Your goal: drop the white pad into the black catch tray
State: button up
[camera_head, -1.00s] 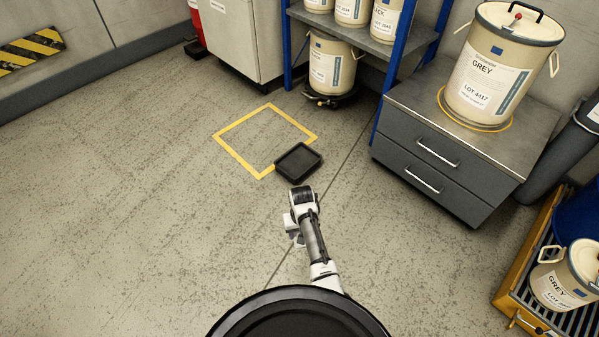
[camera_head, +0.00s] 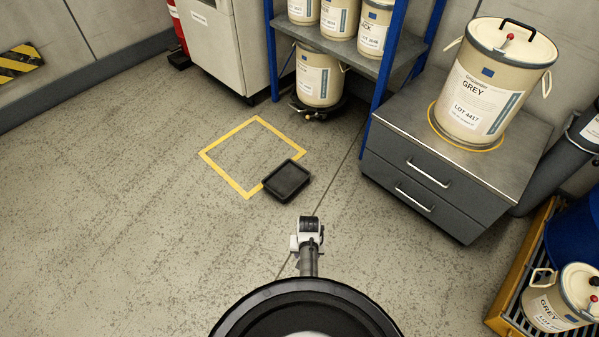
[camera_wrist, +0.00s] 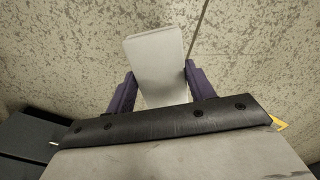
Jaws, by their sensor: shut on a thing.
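The black catch tray (camera_head: 287,181) lies on the floor, overlapping the front right corner of a yellow square outline.
The yellow square (camera_head: 252,155) on the floor is empty inside. A grey drawer cabinet (camera_head: 430,185) with a grey-labelled drum (camera_head: 485,85) stands to the right. A blue-framed shelf (camera_head: 362,60) with drums is at the back. The floor to the left is clear.

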aim_at(290, 181)
jog(key=i+j+z, duration=0.1)
jog(key=i+z, duration=0.15)
jog(key=i, duration=0.2)
jog(key=i+j+z, duration=0.2)
jog(key=i, duration=0.25)
jog(key=i+j+z, duration=0.15)
jog(key=i, duration=0.65)
